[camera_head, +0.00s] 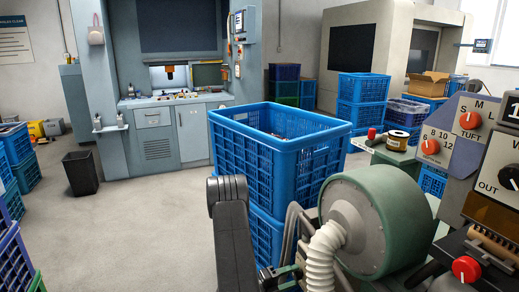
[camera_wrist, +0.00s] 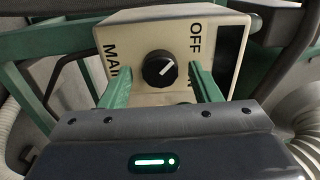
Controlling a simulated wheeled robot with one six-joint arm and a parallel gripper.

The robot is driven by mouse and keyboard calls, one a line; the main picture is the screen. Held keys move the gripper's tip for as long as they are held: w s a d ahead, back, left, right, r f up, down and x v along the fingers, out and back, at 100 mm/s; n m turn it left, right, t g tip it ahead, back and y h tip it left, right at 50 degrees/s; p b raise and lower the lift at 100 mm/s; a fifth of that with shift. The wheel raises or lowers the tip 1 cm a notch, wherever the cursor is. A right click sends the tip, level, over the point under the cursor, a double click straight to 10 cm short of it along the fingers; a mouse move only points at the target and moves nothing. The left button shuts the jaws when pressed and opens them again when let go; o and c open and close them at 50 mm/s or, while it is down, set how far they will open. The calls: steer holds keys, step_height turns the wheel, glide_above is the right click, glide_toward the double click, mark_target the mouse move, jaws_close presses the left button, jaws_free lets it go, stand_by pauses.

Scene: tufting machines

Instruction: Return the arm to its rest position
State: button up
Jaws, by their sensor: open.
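My gripper (camera_wrist: 159,70) shows in the wrist view with its two green fingers apart. They stand on either side of a round black knob (camera_wrist: 159,69) on a cream switch box (camera_wrist: 140,40). Gaps show between the fingers and the knob. The knob's white mark points to the upper right. The box reads "MAIN" on the left and "OFF" at the upper right; lettering at the lower right is partly hidden by the right finger.
Stacked blue crates (camera_head: 265,160) stand just behind my arm. A green round housing (camera_head: 385,215) with a white ribbed hose (camera_head: 323,255) is close on the right, beside control panels with an orange knob (camera_head: 470,120). Green frame bars (camera_wrist: 45,55) surround the switch box. Open floor lies left.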

steer(key=shift+a, duration=0.1)
steer(key=v, duration=1.3)
steer(key=x, duration=1.3)
steer(key=shift+d, duration=0.25)
steer(key=shift+a+f+m+b, duration=0.2)
steer(key=shift+f+m+b, duration=0.05)
steer(key=shift+m+b, duration=0.7)
steer(key=m+b, duration=0.6)
steer(key=shift+f, duration=0.1)
steer(key=m+b, duration=0.5)
steer(key=b, duration=0.1)
steer(key=m+b, duration=0.2)
steer(key=shift+b, duration=0.3)
steer(key=shift+m, duration=0.25)
steer(key=shift+r, duration=0.25)
